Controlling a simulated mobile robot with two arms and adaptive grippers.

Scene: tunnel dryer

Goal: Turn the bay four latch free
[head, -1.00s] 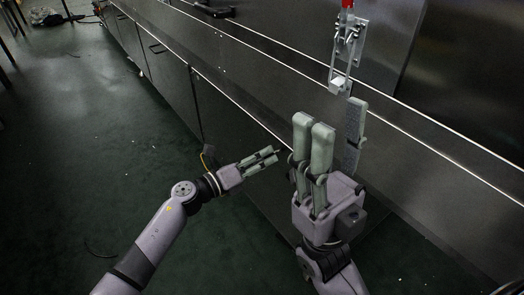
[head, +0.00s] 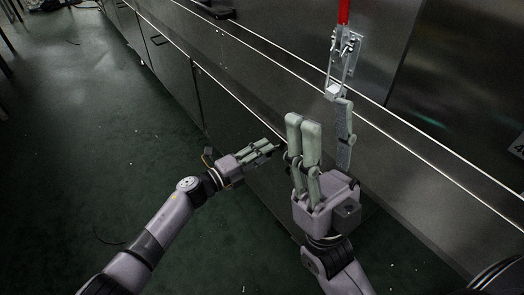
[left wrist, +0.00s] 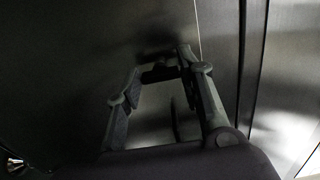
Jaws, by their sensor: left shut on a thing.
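A steel toggle latch (head: 344,62) with a red handle (head: 343,12) is fixed upright on the steel panel in the head view. My right gripper (head: 325,128) is open and empty below it. Its two near fingers stand left, and its single far finger reaches up close to the latch's lower end; I cannot tell if they touch. My left gripper (head: 271,148) is lower and to the left, with its fingers close together. It also shows in the left wrist view (left wrist: 163,75), before dark metal.
The steel dryer front (head: 265,60) runs diagonally across the head view, with bright seams and a dark handle (head: 213,8) at the top. The green floor (head: 90,150) at left is mostly clear.

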